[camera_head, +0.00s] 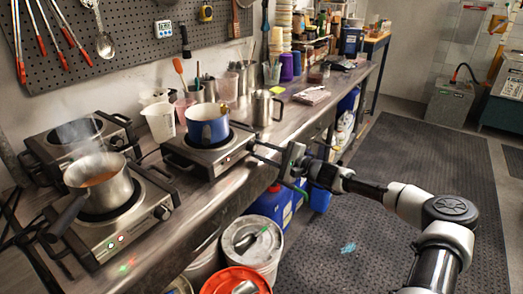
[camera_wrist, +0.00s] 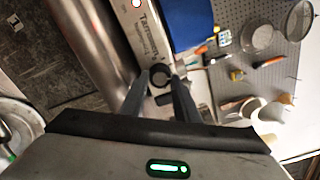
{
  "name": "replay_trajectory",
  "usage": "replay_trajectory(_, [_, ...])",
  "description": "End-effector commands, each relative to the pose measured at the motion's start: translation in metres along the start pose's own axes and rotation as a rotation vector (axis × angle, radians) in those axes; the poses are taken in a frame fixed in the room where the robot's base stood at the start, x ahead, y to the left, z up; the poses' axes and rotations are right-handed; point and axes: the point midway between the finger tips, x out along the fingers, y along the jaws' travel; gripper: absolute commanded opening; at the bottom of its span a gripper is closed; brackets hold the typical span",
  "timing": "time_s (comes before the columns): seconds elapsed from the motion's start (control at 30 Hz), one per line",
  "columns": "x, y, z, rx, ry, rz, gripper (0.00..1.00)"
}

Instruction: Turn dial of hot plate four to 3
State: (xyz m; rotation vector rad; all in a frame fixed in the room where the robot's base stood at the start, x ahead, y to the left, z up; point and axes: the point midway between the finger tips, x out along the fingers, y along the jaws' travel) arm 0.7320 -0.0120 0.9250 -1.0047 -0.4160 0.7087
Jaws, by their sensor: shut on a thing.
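The hot plate at the right (camera_head: 203,158) carries a blue pot (camera_head: 208,130), and my gripper (camera_head: 253,150) reaches its front from the right. In the wrist view my fingertips (camera_wrist: 163,78) close on the sides of a dark round dial (camera_wrist: 160,74) on the front panel (camera_wrist: 147,32) of this hot plate. The dial's marks and setting cannot be read. The hot plate's number is not legible.
A hot plate (camera_head: 150,222) with a steaming pan (camera_head: 98,182) stands at the front left, with another hot plate (camera_head: 62,140) behind. Jugs stand behind the blue pot. Buckets, including a red one (camera_head: 238,277), are below the bench edge.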

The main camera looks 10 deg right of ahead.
Motion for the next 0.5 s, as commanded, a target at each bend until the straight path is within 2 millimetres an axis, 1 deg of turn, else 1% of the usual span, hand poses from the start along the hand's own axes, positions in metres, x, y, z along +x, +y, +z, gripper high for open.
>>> replay_trajectory(0.37, [0.0000, 0.0010, 0.0002, 0.003, -0.001, 0.001, 0.06])
replay_trajectory(0.4, [0.0000, 0.0010, 0.0001, 0.003, -0.001, 0.001, 0.35])
replay_trajectory(0.47, [0.0000, 0.0009, 0.0001, 0.002, -0.001, 0.001, 0.45])
replay_trajectory(0.5, [0.0000, 0.0008, 0.0001, 0.002, -0.001, 0.001, 0.47])
